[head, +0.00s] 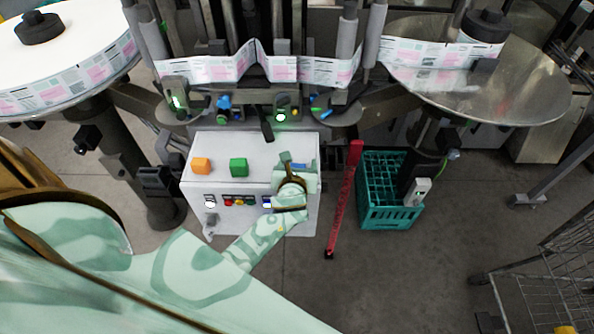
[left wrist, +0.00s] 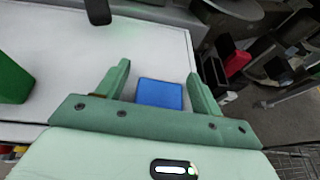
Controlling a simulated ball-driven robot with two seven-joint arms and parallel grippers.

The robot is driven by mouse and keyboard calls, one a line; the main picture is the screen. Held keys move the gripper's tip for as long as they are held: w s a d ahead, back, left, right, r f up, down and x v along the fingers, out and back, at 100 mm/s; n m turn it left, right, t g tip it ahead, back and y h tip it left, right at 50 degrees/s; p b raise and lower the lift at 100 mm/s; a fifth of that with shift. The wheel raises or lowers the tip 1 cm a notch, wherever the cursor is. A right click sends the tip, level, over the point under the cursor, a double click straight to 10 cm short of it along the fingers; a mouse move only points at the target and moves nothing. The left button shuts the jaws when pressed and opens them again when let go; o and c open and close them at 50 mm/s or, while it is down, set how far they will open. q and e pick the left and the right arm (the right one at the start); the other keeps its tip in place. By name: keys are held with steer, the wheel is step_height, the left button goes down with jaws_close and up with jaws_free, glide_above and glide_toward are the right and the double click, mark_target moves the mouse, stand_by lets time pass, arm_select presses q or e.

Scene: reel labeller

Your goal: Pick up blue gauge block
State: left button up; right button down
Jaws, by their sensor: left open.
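The blue gauge block (head: 300,166) lies on the white top of the control box (head: 220,145), partly hidden by my gripper in the head view. In the left wrist view the blue block (left wrist: 160,93) shows between the two green fingers. My left gripper (head: 298,163) is open over the right part of the box top; its fingers (left wrist: 160,85) stand on either side of the block, with a gap on each side. Whether the fingertips are level with the block is hard to tell. My right gripper is not in view.
An orange block (head: 201,166) and a green block (head: 239,167) stand on the same box top, left of my gripper. A black handle (head: 267,128) juts over the back edge. A red post (head: 344,200) and a teal crate (head: 388,213) stand to the right.

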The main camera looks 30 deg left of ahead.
arm_select(q)
steer(key=c, duration=1.1)
steer(key=shift+o, duration=0.2)
steer(key=shift+r, duration=0.15)
